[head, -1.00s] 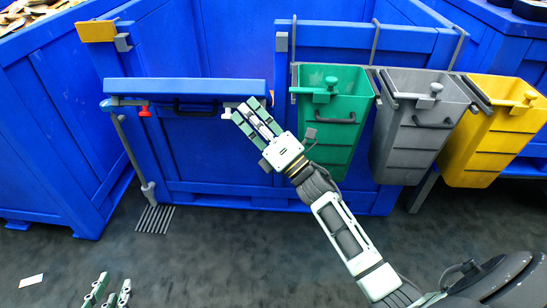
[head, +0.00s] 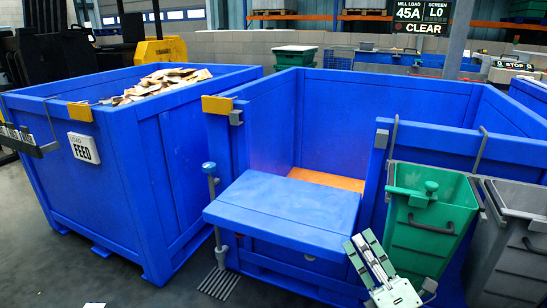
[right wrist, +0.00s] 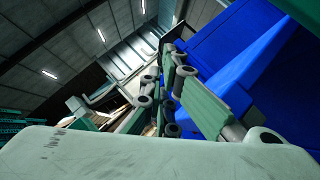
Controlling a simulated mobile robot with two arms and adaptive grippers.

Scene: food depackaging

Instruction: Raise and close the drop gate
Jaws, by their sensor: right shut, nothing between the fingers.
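The drop gate (head: 285,205) is a blue panel at the front of the middle blue crate (head: 335,115). It is lowered, jutting outward with its broad face up, and the opening behind it shows an orange floor. My right gripper (head: 362,245) is shut and empty, at the gate's front right corner; I cannot tell whether it touches the gate. The right wrist view shows its fingers (right wrist: 165,90) beside blue surfaces. A grey latch rod (head: 213,205) with a blue knob stands at the gate's left. A yellow block (head: 217,104) sits on the left post. My left gripper is out of view.
A blue feed crate (head: 75,195) full of scraps stands at the left. A green bin (head: 425,225) and a grey bin (head: 515,245) hang at the right, close to my right gripper. A floor grate (head: 220,282) lies below the latch rod.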

